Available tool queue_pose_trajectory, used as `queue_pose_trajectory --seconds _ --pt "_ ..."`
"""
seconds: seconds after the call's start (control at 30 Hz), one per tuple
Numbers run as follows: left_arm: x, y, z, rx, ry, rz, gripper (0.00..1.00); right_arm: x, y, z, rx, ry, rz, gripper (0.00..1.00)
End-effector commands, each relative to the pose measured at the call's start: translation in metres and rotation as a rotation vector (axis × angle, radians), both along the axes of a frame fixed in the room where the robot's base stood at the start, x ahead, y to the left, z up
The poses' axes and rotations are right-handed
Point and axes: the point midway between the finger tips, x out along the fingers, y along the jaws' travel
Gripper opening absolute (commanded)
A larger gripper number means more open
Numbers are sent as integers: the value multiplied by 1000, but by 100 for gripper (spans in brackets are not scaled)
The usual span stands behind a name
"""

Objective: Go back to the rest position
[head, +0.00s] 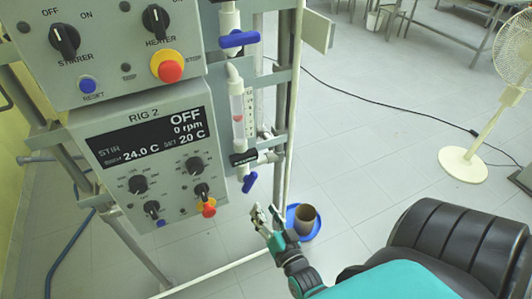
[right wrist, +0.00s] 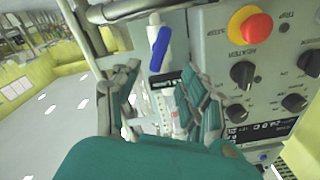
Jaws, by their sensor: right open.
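My right gripper (head: 267,214) is open and empty. In the head view it is at the lower middle, just right of the control box's lower edge and below the lower blue valve handle (head: 250,182). In the right wrist view its fingers (right wrist: 160,95) stand apart, with the rig seen between and beyond them. Nothing is between the fingertips. My left gripper is in neither view.
The Rig 2 control box (head: 150,150) has knobs and a display reading OFF, 0 rpm. An upper blue valve handle (head: 239,39) and a flowmeter (head: 238,105) sit on the frame. A brown cup (head: 305,218) stands in a blue dish (head: 291,213). A fan (head: 463,163) stands right; floor between is open.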

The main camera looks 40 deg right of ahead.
Motion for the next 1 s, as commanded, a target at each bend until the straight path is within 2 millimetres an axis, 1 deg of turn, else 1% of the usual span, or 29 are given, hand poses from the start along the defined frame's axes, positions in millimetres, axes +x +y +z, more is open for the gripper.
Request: queue_pose_trajectory --seconds 0.4,0.47,0.53,0.57,0.67,0.7,0.77,0.8,0.87,0.9,0.97,1.0 --pt "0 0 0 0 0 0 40 0 0 -1 0 3 1 44" --pt "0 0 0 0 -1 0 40 0 3 -8 -1 20 7 44" --pt "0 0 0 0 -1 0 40 -1 9 -27 -5 69 26 44" --pt "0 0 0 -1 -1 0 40 -2 14 -39 -9 100 38 44" --pt "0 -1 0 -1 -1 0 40 -11 33 -96 -29 249 98 44" --pt "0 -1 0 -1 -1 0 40 -18 42 -123 -43 322 130 44" --pt "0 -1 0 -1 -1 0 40 -34 57 -165 -66 438 182 44" --pt "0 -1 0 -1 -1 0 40 -46 65 -192 -85 515 219 44" --pt "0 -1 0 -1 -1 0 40 -70 76 -231 -115 634 276 44" --pt "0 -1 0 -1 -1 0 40 -87 82 -255 -137 712 315 44" --pt "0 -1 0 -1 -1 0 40 -117 89 -289 -172 831 375 44" --pt "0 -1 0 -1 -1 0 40 -140 92 -311 -199 910 417 44"
